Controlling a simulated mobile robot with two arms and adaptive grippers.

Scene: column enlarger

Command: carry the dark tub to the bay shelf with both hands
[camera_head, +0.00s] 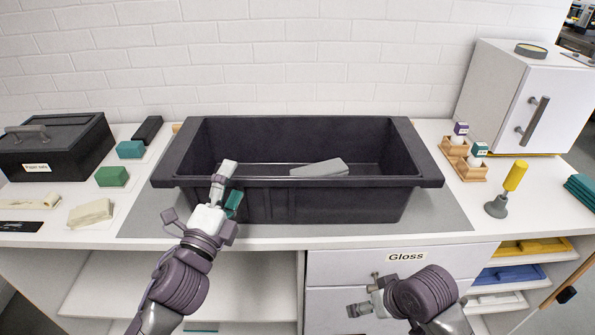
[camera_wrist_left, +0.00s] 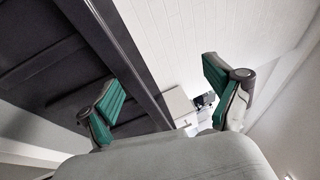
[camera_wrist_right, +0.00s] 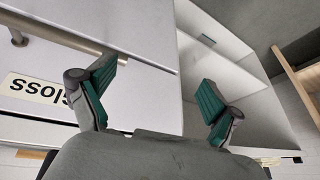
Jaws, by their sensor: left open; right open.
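The dark tub (camera_head: 310,205) is a long, open, black basin standing level on a grey mat (camera_head: 440,215) on the white counter. A light grey flat block (camera_head: 320,169) shows inside it. My left gripper (camera_head: 229,187) is open at the front wall of the tub, left of its middle. In the left wrist view, the tub's dark rim (camera_wrist_left: 125,45) runs between the two spread fingers; I cannot tell if they touch it. My right gripper (camera_head: 364,298) is open and empty, below the counter edge before the drawers. Which place is the bay shelf is unclear.
A black lidded box (camera_head: 80,150), green blocks (camera_head: 112,176) and paper stacks lie left. Wooden holders (camera_head: 462,165), a yellow-handled tool (camera_head: 515,177) and a white cabinet (camera_head: 500,95) stand right. Below are a Gloss drawer (camera_head: 345,262) with a handle and open shelves (camera_head: 240,290).

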